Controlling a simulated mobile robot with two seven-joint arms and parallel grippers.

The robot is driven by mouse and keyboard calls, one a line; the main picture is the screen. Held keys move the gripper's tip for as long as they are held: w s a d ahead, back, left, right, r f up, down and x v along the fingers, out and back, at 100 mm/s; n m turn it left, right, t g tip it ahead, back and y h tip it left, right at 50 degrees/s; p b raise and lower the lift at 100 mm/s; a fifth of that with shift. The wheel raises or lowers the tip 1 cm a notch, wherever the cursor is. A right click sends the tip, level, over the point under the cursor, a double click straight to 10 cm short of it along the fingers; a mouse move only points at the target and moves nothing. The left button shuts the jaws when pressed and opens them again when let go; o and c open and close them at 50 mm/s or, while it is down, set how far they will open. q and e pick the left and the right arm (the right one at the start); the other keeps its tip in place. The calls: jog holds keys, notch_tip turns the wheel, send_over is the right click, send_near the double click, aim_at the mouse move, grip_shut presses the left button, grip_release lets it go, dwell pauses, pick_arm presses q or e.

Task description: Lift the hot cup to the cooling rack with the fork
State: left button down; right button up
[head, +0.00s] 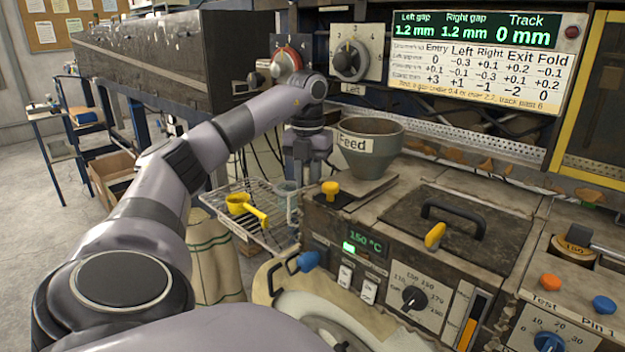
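My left arm reaches across from the left, and its gripper (302,172) points down beside the grey Feed hopper. The fingers are small and dark here, so I cannot tell whether they are open or shut. A small greyish cup (286,190) shows just below the gripper, at the right end of the wire cooling rack (222,206). I cannot tell whether the gripper touches the cup or whether the cup rests on the rack. I cannot make out a fork for certain. A blue-handled tool or lever (307,261) sits at the heater box's left front corner. My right gripper is not in view.
A yellow scoop (240,203) lies on the rack. The Feed hopper (370,145) stands right of my gripper. The heater box (375,250) reads 150 °C and has a dark handled lid (450,225). A sack (215,262) stands below the rack.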

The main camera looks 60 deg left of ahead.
pick_arm(q)
jog(key=s+d+b, duration=0.3)
jog(key=s+b, duration=0.4)
jog(key=s, duration=0.3)
jog(key=shift+s, duration=0.3)
dwell(1.0)
jog(key=shift+d, duration=0.1)
notch_tip(320, 180, up, 7)
jog(key=p, duration=0.6)
dwell(0.4)
